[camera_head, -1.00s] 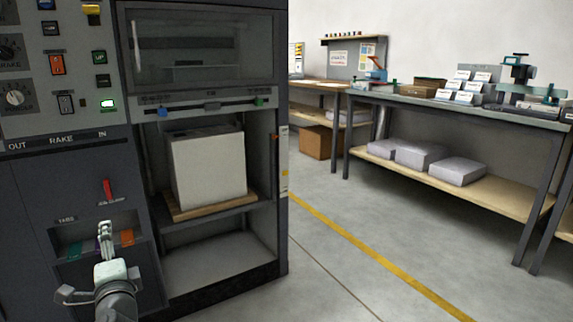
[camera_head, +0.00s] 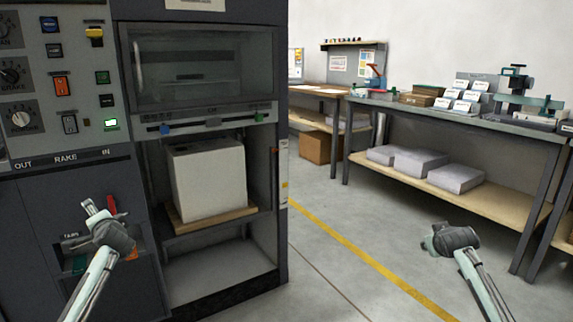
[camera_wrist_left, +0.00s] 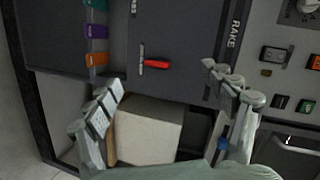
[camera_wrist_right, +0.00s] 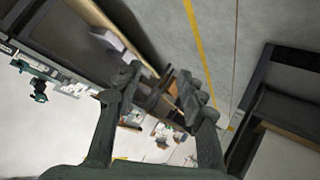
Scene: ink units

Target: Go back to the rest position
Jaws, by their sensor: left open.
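My left gripper (camera_head: 95,215) is raised in front of the lower part of the grey machine (camera_head: 60,200) at the left of the head view. In the left wrist view its fingers (camera_wrist_left: 165,95) are spread apart with nothing between them; the machine panel lies beyond. My right gripper (camera_head: 432,242) is over the open floor at the right of the head view. In the right wrist view its fingers (camera_wrist_right: 155,90) stand apart and hold nothing visible.
A white block of paper (camera_head: 208,185) stands on a wooden board (camera_head: 215,218) in the machine's open bay. A red lever (camera_wrist_left: 156,64) is on the panel. A workbench (camera_head: 455,115) stands at the right. The floor (camera_head: 340,270) with a yellow line is clear.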

